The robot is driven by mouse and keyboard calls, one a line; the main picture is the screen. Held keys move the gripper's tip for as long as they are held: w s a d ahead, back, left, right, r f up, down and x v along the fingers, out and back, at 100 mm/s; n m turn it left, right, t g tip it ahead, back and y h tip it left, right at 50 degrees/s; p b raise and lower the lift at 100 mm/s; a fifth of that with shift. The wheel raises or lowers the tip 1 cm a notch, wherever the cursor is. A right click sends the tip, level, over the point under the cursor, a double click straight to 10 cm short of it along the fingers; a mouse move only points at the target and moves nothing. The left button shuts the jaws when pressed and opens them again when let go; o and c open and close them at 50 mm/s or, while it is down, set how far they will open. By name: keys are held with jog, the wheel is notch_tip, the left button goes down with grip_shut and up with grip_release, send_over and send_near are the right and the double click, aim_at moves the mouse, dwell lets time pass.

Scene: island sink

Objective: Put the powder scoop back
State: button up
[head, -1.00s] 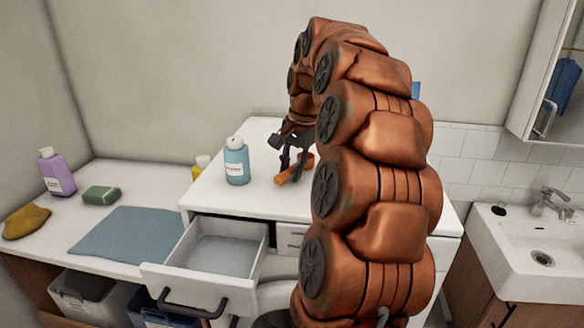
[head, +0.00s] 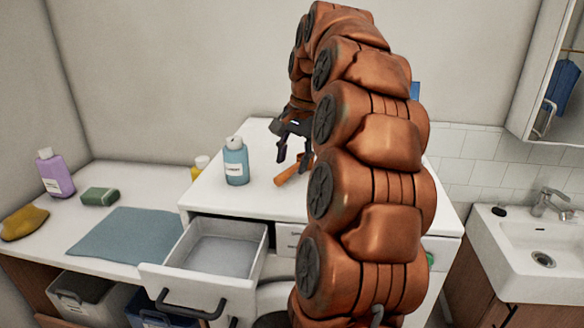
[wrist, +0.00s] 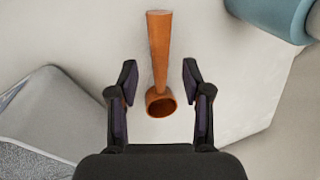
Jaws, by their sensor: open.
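The powder scoop (head: 289,174) is orange-brown with a round cup and a long tapering handle. It lies on the white cabinet top (head: 262,205). In the wrist view the scoop (wrist: 160,50) lies with its open cup toward my gripper and its handle pointing away. My gripper (wrist: 158,82) is open, with one finger on each side of the cup and a gap on both sides. In the head view my gripper (head: 293,152) is just above the scoop, whose far part is partly hidden by a finger and my arm. An open drawer (head: 216,254) below looks empty.
A teal bottle (head: 236,162) stands on the cabinet top left of the scoop. A lower counter at left holds a blue-grey mat (head: 135,236), a green sponge (head: 100,197), a yellow cloth (head: 24,223) and a purple bottle (head: 55,174). A sink (head: 540,235) is at right.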

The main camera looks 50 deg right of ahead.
notch_tip(320, 180, up, 9)
jog(key=s+p, duration=0.1)
jog(key=p, duration=0.2)
jog(key=shift+s+d+p, duration=0.25)
jog(key=shift+s+p, duration=0.1)
jog(key=shift+p, duration=0.05)
dwell(0.7)
